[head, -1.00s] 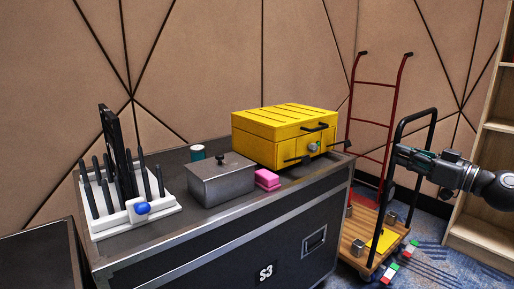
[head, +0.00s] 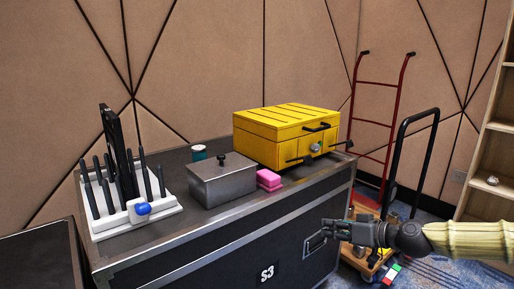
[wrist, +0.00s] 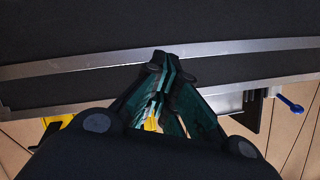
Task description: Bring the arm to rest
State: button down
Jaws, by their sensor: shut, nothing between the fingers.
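My gripper (head: 326,234) is in front of the right part of the black case (head: 215,254), pointing left, with my arm reaching in from the right edge. In the wrist view the fingers of my gripper (wrist: 163,62) come together at the tips with nothing between them. The case's metal edge (wrist: 60,67) runs across behind the fingers. I cannot tell how far the fingertips are from the case.
On the case stand a yellow box (head: 270,125), a lidded grey metal box (head: 222,184), pink blocks (head: 268,179), a small can (head: 199,153) and a white rack (head: 105,225) with dark rods. A red hand truck (head: 375,84) and shelves (head: 495,150) stand at the right.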

jog(key=s+a+f+m+g+h, duration=0.1)
jog(key=s+a+f+g, duration=0.15)
jog(key=s+f, duration=0.55)
jog(key=s+a+f+m+g+h, duration=0.1)
jog(key=s+a+f+h, duration=0.2)
jog(key=f, duration=0.9)
jog(key=s+a+f+m+g, duration=0.1)
jog(key=s+a+f+g, duration=0.15)
jog(key=s+f, duration=0.5)
jog(key=s+d+f+m+g+h, duration=0.1)
jog(key=s+d+f+h, duration=0.15)
jog(key=s+f, duration=0.4)
jog(key=s+d+f+g+h, duration=0.15)
jog(key=s+d+f, duration=0.25)
jog(key=s, duration=0.5)
jog(key=s+d+f+m+g+h, duration=0.1)
jog(key=s+d+f+h, duration=0.1)
jog(key=s+d+f, duration=0.35)
notch_tip(320, 180, up, 35)
jog(key=s+a+p, duration=0.1)
jog(key=a+p, duration=0.1)
jog(key=p, duration=3.3)
jog(key=shift+s, duration=0.35)
jog(key=shift+s, duration=0.1)
